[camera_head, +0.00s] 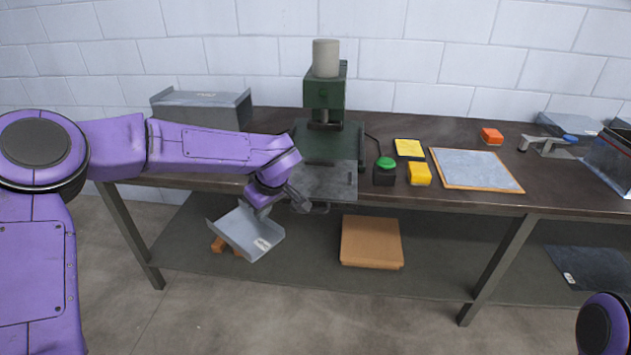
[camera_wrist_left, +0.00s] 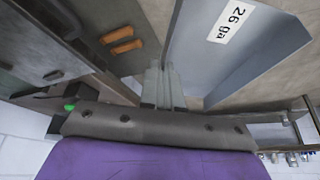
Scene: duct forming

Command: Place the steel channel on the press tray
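The steel channel (camera_head: 245,232) is a grey U-shaped sheet piece with a white label. My left gripper (camera_head: 262,208) is shut on its upper edge and holds it tilted in front of the bench. In the left wrist view the channel (camera_wrist_left: 225,60) shows its "26 ga" label, right beside the fingers (camera_wrist_left: 163,85). The press tray (camera_head: 325,182) is a flat dark grey plate at the front of the green press (camera_head: 325,95). It lies right of and above the channel in the picture and looks empty. My right gripper is out of view.
Another grey channel (camera_head: 200,105) stands at the back left of the bench. A green button box (camera_head: 385,172), yellow block (camera_head: 419,173) and framed sheet (camera_head: 475,169) lie right of the press. A brown box (camera_head: 371,242) sits on the lower shelf.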

